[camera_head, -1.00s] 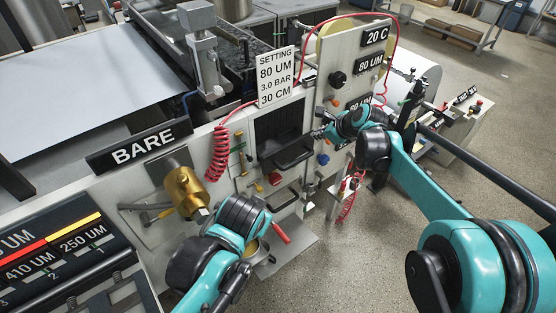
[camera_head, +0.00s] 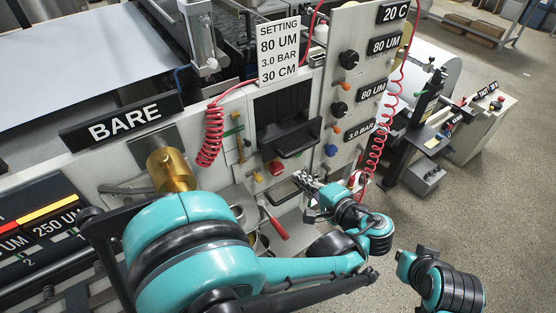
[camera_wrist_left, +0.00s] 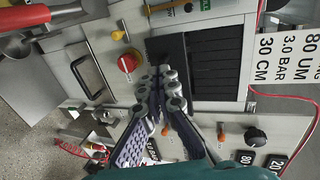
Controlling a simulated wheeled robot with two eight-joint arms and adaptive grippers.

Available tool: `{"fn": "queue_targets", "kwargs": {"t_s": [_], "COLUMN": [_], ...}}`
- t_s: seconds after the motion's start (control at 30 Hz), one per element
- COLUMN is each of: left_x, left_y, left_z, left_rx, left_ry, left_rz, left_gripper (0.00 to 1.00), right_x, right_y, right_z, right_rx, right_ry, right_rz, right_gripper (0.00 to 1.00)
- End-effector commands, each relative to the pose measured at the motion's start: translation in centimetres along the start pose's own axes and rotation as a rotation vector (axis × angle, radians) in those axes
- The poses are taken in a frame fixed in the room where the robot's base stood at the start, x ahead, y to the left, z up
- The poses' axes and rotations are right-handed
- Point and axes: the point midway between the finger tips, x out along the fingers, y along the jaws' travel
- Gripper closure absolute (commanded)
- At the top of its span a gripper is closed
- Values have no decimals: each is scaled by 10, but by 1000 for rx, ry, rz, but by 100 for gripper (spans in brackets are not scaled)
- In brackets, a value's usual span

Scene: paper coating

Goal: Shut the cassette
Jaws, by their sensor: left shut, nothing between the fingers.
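What looks like the cassette is a black ribbed unit (camera_head: 285,103) in the upright machine panel, with a black handle lip (camera_head: 292,140) sticking out at its lower edge. Its dark slats (camera_wrist_left: 212,60) also show in the left wrist view. My left gripper (camera_head: 302,180) is below and in front of the lip. In the left wrist view my left gripper (camera_wrist_left: 160,72) is shut and empty, and its fingers overlap the lower edge of the black unit. I cannot tell whether they touch it. Part of my right arm shows at the lower right; its gripper does not show.
A red knob (camera_head: 275,167) and a lower bar handle (camera_wrist_left: 86,76) sit below the black unit. Black knobs (camera_head: 348,59) line the panel at right. A red coiled hose (camera_head: 210,135) and a brass fitting (camera_head: 172,168) are to the left.

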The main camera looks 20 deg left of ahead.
Motion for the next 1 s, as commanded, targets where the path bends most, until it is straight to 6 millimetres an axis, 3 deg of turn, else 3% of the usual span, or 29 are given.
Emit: {"fn": "queue_targets", "kwargs": {"t_s": [0.17, 0.5, 0.7, 1.0], "left_x": [17, 89, 121, 137], "left_y": [1, 2, -6, -13], "left_z": [0, 1, 1, 0], "left_rx": [-1, -1, 0, 0], "left_ry": [-3, -5, -3, 0], "left_rz": [-5, -3, -3, -2], "left_gripper": [100, 100, 100, 100], "right_x": [4, 20, 27, 30], "right_y": [1, 0, 0, 0], "right_z": [4, 15, 20, 22], "right_rx": [-11, -9, -8, -8], "right_ry": [0, 0, 0, 0], "right_rz": [2, 1, 1, 1], "right_gripper": [100, 100, 100, 100]}}
